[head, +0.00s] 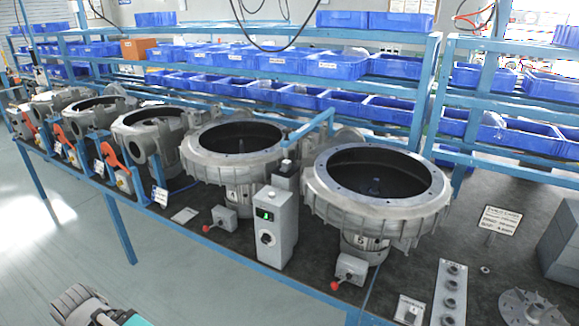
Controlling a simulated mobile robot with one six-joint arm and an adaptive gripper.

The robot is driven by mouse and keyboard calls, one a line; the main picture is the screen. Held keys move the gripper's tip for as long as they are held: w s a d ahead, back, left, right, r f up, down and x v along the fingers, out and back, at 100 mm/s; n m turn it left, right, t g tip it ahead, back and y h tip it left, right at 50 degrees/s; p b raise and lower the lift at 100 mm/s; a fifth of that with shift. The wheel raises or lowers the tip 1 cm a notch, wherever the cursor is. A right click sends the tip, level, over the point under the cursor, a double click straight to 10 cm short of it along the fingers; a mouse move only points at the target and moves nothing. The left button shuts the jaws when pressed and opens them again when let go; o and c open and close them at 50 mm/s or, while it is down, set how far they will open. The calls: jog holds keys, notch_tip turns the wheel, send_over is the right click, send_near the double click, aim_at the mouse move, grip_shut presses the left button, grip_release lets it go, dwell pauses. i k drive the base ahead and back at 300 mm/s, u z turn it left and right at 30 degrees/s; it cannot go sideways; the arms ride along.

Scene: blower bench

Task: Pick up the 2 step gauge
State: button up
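I cannot tell for sure which thing is the 2 step gauge. A light grey plate (437,312) stands at the front right of the bench, with several round stepped metal pieces (449,287) in a row on it. No number can be read on these pieces. A small plate with a label and a small knob (409,310) lies just left of it. A grey and teal part at the bottom left edge looks like the end of my arm with my gripper (78,303).
Several large round blower housings (376,172) fill the bench. A grey control box (275,228) stands between the two nearest. A finned disc (530,308), a sign (497,220) and grey blocks (565,240) are at the right. Blue bins (337,66) line shelves behind. Floor (60,230) shows at left.

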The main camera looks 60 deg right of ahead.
aim_at(287, 165)
jog(key=z, duration=0.05)
jog(key=k, duration=1.8)
jog(key=z, duration=1.25)
jog(key=i, duration=1)
jog(key=z, duration=0.05)
